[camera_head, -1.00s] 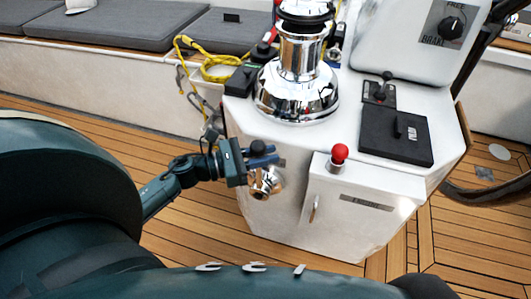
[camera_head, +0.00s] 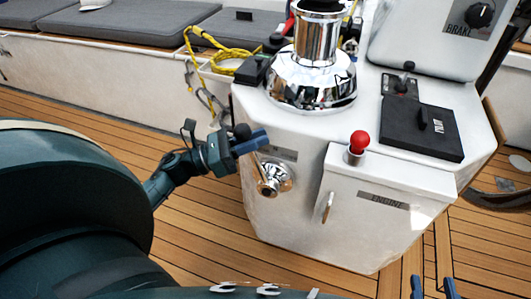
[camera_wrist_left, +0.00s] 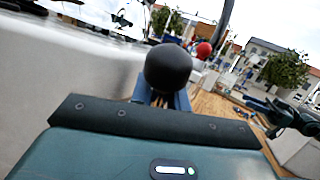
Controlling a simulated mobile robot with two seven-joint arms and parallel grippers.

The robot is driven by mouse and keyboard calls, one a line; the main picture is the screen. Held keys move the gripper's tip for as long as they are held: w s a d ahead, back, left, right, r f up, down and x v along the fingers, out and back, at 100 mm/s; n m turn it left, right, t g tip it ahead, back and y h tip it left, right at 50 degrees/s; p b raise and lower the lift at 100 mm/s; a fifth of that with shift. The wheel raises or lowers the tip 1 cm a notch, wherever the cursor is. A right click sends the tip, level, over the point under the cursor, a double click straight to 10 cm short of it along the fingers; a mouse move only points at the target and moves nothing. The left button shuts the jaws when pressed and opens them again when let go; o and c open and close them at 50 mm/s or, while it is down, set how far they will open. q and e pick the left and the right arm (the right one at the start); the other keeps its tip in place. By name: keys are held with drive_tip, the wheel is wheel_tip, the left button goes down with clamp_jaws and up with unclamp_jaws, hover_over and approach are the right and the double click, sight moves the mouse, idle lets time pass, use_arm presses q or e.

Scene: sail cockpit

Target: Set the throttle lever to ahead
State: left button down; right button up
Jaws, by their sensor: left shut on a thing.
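The throttle lever has a chrome hub (camera_head: 270,178) on the left face of the white console and a black ball knob (camera_head: 242,131). The lever leans up and to the left of the hub. My left gripper (camera_head: 250,143) is at the knob end, shut on the lever. In the left wrist view the black knob (camera_wrist_left: 168,68) sits in front of the blue fingers, which are partly hidden behind it. My right gripper (camera_head: 433,287) shows only its two blue fingers at the bottom edge, apart and with nothing seen between them.
The console carries a chrome winch (camera_head: 312,80), a red-knobbed lever (camera_head: 358,142), a black pilot panel (camera_head: 422,127) and an ENGINE-labelled front (camera_head: 385,201) with a handle. A yellow rope (camera_head: 228,58) hangs behind. Wooden deck (camera_head: 80,112) lies open to the left.

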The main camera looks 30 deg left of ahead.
use_arm(q)
drive_tip(key=shift+a+r, duration=0.3)
drive_tip(key=shift+a, duration=0.1)
drive_tip(key=c, duration=1.3)
unclamp_jaws()
drive_tip(key=shift+f, duration=0.1)
drive_tip(key=shift+s+a+f, duration=0.25)
drive_tip(key=shift+s+f, duration=0.05)
drive_tip(key=shift+s, duration=0.1)
drive_tip(key=v, duration=1.2)
drive_tip(key=shift+a, duration=0.1)
